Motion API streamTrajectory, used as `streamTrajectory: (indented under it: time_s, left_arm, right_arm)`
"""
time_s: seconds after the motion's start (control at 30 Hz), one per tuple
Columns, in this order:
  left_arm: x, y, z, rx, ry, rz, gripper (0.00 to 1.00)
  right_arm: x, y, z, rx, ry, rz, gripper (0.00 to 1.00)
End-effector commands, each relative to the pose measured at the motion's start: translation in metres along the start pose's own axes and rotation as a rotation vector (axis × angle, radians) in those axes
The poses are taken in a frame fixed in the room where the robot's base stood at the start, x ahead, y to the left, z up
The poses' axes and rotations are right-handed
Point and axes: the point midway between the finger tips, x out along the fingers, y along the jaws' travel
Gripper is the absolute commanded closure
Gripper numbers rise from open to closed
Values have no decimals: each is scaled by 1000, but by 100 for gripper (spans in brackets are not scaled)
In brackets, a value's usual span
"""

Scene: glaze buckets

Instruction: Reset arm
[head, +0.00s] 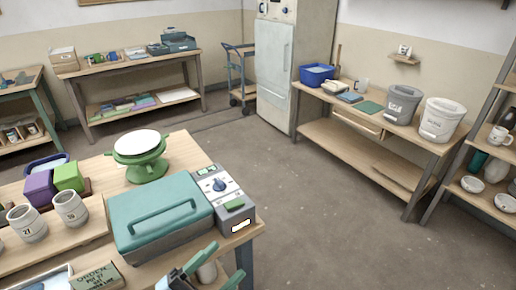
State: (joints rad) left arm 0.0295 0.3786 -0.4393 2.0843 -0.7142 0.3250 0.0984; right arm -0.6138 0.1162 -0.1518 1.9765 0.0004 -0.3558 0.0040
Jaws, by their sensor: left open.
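My left gripper (208,267) shows at the bottom edge of the head view, in front of the near table (92,172). It is teal and dark grey, with its fingers apart, so it is open. A small pale shape shows between the fingers, and I cannot tell what it is. The rest of the left arm is below the picture. My right gripper is not in view. Two glaze buckets, a grey one (402,104) and a white one (439,120), stand upright on the right-hand bench (345,105), far from the gripper.
Close beyond my gripper are a teal lidded case (160,213) and a grey control box (228,198). A green stand with a white disc (140,145), jars (70,208) and a sign (97,279) share the table. The floor (320,215) between the tables is clear.

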Motion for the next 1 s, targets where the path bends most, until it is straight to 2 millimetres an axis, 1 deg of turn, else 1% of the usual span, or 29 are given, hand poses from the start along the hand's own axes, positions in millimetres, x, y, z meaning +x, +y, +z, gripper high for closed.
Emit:
streamTrajectory:
  time_s: [0.03,0.07,0.1,0.13,0.17,0.2,0.27,0.3,0.37,0.4,0.5,0.6,0.7,0.77,1.0]
  left_arm:
    - [-18,10,20,-101,-125,-31,38]
    - [-29,16,33,-157,-201,-48,38]
    - [-46,26,50,-236,-303,-68,38]
    - [-61,35,61,-292,-379,-80,38]
    - [-75,43,71,-346,-450,-91,38]
    - [-95,56,82,-413,-542,-102,38]
    - [-127,76,94,-509,-674,-114,38]
    - [-148,91,100,-572,-758,-121,38]
    - [-180,112,105,-659,-878,-126,38]
    - [-200,126,106,-713,-950,-127,38]
    - [-244,156,103,-829,-1106,-128,38]
    - [-276,178,95,-914,-1215,-127,38]
    - [-296,190,89,-965,-1280,-125,38]
    - [-302,194,87,-981,-1300,-123,38]
    - [-304,196,86,-989,-1309,-122,38]
  right_arm:
    - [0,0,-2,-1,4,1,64]
    - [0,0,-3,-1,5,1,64]
    - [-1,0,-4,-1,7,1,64]
    - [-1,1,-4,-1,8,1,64]
    - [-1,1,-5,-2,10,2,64]
    - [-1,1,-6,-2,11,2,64]
    - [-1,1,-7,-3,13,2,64]
    - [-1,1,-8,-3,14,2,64]
    - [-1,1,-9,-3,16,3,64]
    - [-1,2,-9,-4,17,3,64]
    - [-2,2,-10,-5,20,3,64]
    - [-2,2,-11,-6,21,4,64]
    - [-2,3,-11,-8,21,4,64]
    - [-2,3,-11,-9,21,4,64]
    - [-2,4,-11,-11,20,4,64]
